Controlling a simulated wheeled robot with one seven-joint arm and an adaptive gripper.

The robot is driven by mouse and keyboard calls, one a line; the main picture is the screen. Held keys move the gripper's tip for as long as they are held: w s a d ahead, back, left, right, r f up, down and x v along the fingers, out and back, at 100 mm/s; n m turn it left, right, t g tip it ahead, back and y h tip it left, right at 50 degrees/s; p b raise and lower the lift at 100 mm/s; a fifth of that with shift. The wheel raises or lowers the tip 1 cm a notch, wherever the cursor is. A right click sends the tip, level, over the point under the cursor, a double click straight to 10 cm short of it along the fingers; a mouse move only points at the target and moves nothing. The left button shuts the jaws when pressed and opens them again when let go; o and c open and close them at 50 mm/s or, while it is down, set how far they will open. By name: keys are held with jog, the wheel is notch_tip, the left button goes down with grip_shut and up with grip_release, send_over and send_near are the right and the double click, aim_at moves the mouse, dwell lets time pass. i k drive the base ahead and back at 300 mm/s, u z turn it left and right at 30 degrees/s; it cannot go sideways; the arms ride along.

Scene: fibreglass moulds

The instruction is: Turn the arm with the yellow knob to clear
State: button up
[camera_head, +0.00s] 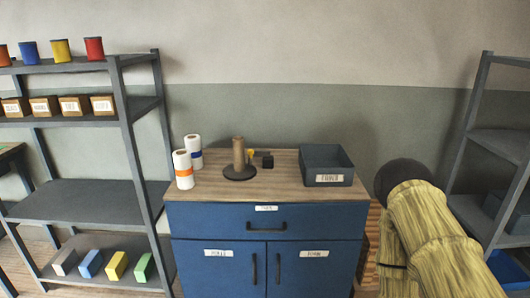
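On the wooden top of the blue cabinet stands a small device with a dark round base (239,173) and an upright brown cylinder (238,153). A small yellow knob (252,154) shows just right of the cylinder, near mid-height. The arm that bears it is too small to make out, and so is any marking for clear. A small black block (267,161) is right of the knob; I cannot tell whether it belongs to the device. My gripper is not in view.
The cabinet top (285,187) is bare in front of the device. White rolls (183,170) stand at its left and a dark open bin (327,166) at its right. A loaded grey shelf (75,198) stands left; another shelf (500,143) stands right.

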aim_at(253, 153)
jog(key=z, duration=0.1)
jog(key=i, duration=0.55)
jog(key=u, duration=1.25)
